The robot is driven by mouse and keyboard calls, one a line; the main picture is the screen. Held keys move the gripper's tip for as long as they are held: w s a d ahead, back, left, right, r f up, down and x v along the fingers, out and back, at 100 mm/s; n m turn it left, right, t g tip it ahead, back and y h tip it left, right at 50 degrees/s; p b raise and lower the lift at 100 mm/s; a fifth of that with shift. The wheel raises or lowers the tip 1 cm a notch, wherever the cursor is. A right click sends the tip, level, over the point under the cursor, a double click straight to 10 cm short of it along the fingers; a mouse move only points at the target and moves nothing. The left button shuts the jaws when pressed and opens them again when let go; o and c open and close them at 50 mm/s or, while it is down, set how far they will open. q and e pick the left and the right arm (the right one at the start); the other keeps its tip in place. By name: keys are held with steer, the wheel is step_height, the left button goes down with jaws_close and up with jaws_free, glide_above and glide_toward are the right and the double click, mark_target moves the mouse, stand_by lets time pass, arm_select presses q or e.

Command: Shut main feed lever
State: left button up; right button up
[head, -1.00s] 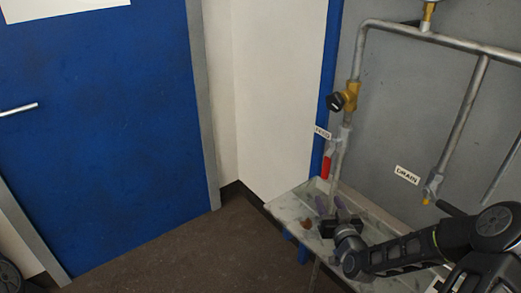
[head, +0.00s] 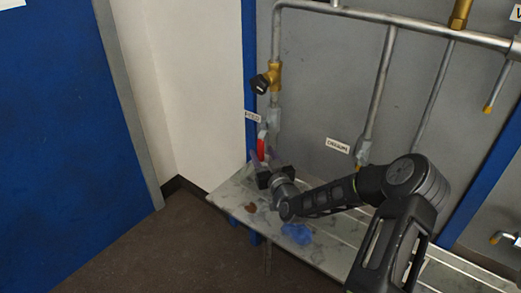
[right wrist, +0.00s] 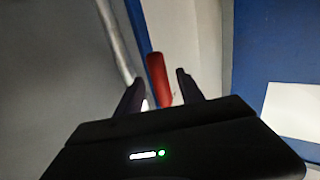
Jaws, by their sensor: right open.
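The red feed lever (head: 261,146) hangs on the vertical pipe at the left of the grey panel, just below the FEED label (head: 252,116). My right gripper (head: 262,159) is open close to the lever, its fingertips near the lever's lower part. In the right wrist view the red lever (right wrist: 158,78) shows between the two spread fingers of the right gripper (right wrist: 160,88), with a gap to each side. I cannot tell how deep it sits between them. My left gripper is not in view.
A brass valve with a black knob (head: 262,84) sits on the pipe above the lever. A grey shelf (head: 232,192) runs below, with a blue item (head: 297,233) and a small brown item (head: 250,207) on it. A blue door (head: 65,120) is at left; the floor before it is clear.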

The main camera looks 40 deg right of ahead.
steer(key=shift+x, duration=1.1)
steer(key=shift+c, duration=0.3)
jaws_close()
stand_by(0.4)
